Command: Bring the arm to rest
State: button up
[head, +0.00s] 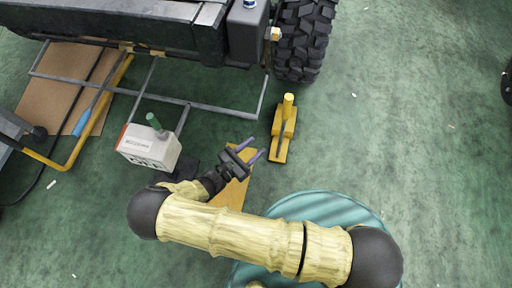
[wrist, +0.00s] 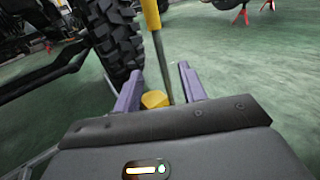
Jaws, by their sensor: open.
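My gripper (head: 252,152) is at the end of my arm in the head view, with its two purple fingers apart and nothing between them. It also shows in the wrist view (wrist: 158,85), where the fingers stand spread. My yellow-and-black arm bends across the bottom of the head view, its elbow at the left. A yellow block with an upright peg (head: 283,130) stands on the floor just right of the fingers, apart from them in the head view. In the wrist view a yellow post (wrist: 151,15) shows beyond and between the fingers.
A vehicle chassis (head: 150,25) with a big black tire (head: 303,40) fills the top left. A metal frame (head: 210,106) lies below it. A white box (head: 148,146) with a green knob stands left of my gripper. The green floor (head: 420,130) at the right is mostly clear.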

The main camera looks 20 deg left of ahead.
jog(key=shift+s+a, duration=0.2)
jog(key=shift+s, duration=0.1)
dwell(0.4)
jog(key=w+d+r+m+g+p, duration=0.2)
jog(key=w+d+r+m+g, duration=0.1)
jog(key=d+r+m+g, duration=0.5)
jog(key=w+d+r+m+g+p, duration=0.2)
jog(key=d+r+m+g, duration=0.5)
jog(key=d+m+g, duration=0.15)
jog(key=d+r+m+t+y+p, duration=0.2)
jog(key=d+r+m+y, duration=0.2)
jog(key=d+r+m, duration=0.5)
jog(key=d+r+m+t+y+p, duration=0.1)
jog(key=d+r+m+y+p, duration=0.4)
jog(key=r, duration=0.6)
notch_tip(320, 180, up, 38)
jog(key=d+h+p, duration=0.1)
jog(key=p, duration=3.4)
jog(key=shift+s+f+p, duration=0.15)
jog(key=shift+s+p, duration=0.15)
jog(key=shift+s, duration=0.1)
